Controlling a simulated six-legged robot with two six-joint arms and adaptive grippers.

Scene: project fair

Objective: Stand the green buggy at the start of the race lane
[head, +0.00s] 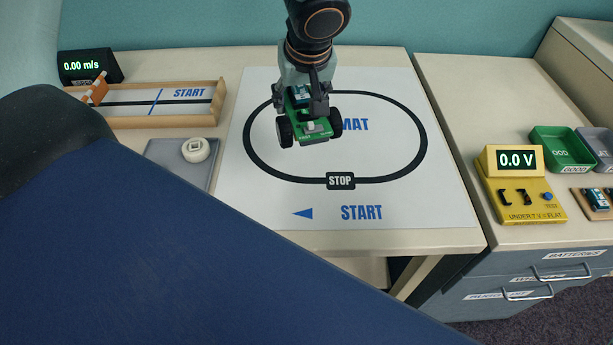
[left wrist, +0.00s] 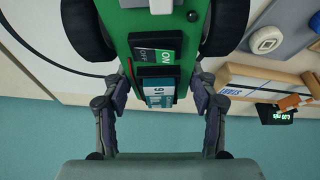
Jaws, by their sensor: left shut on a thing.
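The green buggy (head: 308,124) with black wheels hangs in my left gripper (head: 305,92) over the white mat (head: 390,205). The left gripper is shut on the buggy, its fingers on either side of the body. In the left wrist view the buggy (left wrist: 185,18) shows close between the fingers of the left gripper (left wrist: 160,95). The wooden race lane (head: 150,119) lies at the left of the table, with START and a blue line at its right end. It also shows at the right of the left wrist view (left wrist: 262,82). My right gripper is not in view.
A speed display (head: 88,67) stands behind the lane, and an orange gate (head: 96,90) spans its left end. A grey tray (head: 172,153) with a round white part (head: 196,150) lies in front. A yellow voltage tester (head: 522,190) stands on the right bench.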

